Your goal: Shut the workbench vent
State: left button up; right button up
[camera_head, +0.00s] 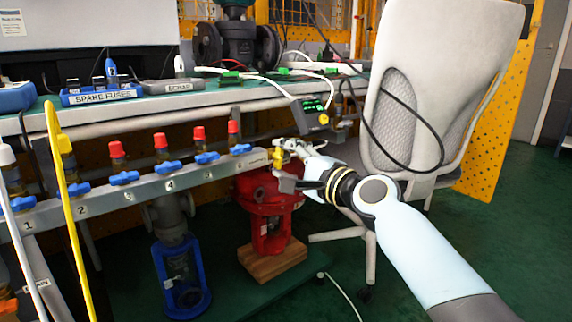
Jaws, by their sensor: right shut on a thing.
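A grey manifold rail (150,187) runs along the front of the workbench (150,108), with numbered blue-handled valves (124,178) along it. A small yellow valve handle (277,156) sits at the rail's right end, beside a small label too small to read. My right gripper (284,165) reaches in from the lower right and is shut on the yellow handle, its fingers partly covering it. The handle's exact angle is hard to tell. My left gripper is not in view.
A red actuator (268,205) stands on a wooden block under the rail's end. A small display unit (313,112) with a cable hangs just above my right gripper. A white chair (440,75) stands close behind my right arm. Yellow and white hoses rise at the left.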

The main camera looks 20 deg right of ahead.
jog(key=shift+f+n, duration=0.1)
jog(key=shift+n, duration=1)
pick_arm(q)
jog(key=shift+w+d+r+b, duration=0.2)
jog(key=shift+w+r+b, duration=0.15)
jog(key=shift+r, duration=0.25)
pick_arm(e)
jog(key=o, duration=1.2)
jog(key=v, duration=1.2)
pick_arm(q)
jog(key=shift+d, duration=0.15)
pick_arm(e)
jog(key=shift+d, duration=0.1)
